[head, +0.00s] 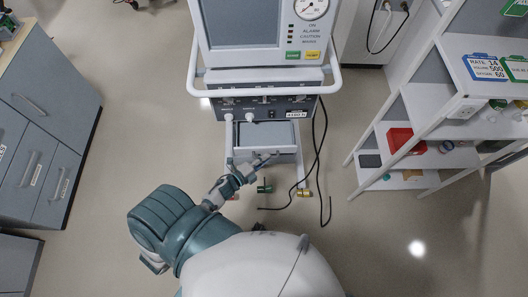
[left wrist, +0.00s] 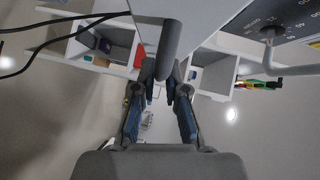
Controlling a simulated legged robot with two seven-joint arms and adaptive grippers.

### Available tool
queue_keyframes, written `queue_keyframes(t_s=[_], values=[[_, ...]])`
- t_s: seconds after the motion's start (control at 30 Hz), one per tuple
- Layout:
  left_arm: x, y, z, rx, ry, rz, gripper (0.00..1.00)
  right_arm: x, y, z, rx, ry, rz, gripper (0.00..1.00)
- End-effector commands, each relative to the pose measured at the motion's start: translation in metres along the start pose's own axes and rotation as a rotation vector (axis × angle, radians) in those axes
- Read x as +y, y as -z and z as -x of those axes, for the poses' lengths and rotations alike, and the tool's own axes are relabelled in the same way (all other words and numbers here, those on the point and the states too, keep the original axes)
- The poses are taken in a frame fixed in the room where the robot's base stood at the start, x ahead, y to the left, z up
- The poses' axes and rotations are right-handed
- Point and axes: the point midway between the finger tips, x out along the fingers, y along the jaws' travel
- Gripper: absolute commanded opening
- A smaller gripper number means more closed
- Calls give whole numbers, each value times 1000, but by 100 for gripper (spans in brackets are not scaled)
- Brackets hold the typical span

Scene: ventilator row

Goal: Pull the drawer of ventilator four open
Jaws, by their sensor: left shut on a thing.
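The ventilator (head: 265,85) stands at the top centre of the head view, with a screen, a round gauge and a white rail. Below its dark panel, the grey drawer (head: 265,136) appears to stand out toward me, with its inside showing from above. My left gripper (head: 258,164) reaches the drawer's front edge from below left. In the left wrist view, the fingers of the left gripper (left wrist: 165,88) are closed around the end of a dark rounded handle (left wrist: 170,48). The exact contact is partly hidden by the fingers. My right gripper is not in view.
A white shelf (head: 420,100) with a red box (head: 402,140) stands at the right. A grey cabinet (head: 40,120) stands at the left. Black cables (head: 318,150) hang beside the ventilator to the floor.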

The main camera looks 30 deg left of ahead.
Motion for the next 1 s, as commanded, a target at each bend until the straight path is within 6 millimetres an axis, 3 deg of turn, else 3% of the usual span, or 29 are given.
queue_keyframes(t_s=[0.17, 0.2, 0.3, 0.67, 0.77, 1.0], values=[[3, -1, 0, -2, -6, 0, 0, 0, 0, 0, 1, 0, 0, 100], [3, -1, 0, -2, -6, 0, 17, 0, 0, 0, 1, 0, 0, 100], [2, -1, 0, -2, -5, 0, 37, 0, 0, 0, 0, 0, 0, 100], [1, -1, 5, -1, -3, 1, 37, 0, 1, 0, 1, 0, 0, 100], [2, -1, 18, -2, -5, 1, 37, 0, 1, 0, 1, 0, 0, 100], [3, -1, 72, -3, -6, 2, 37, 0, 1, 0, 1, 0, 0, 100]])
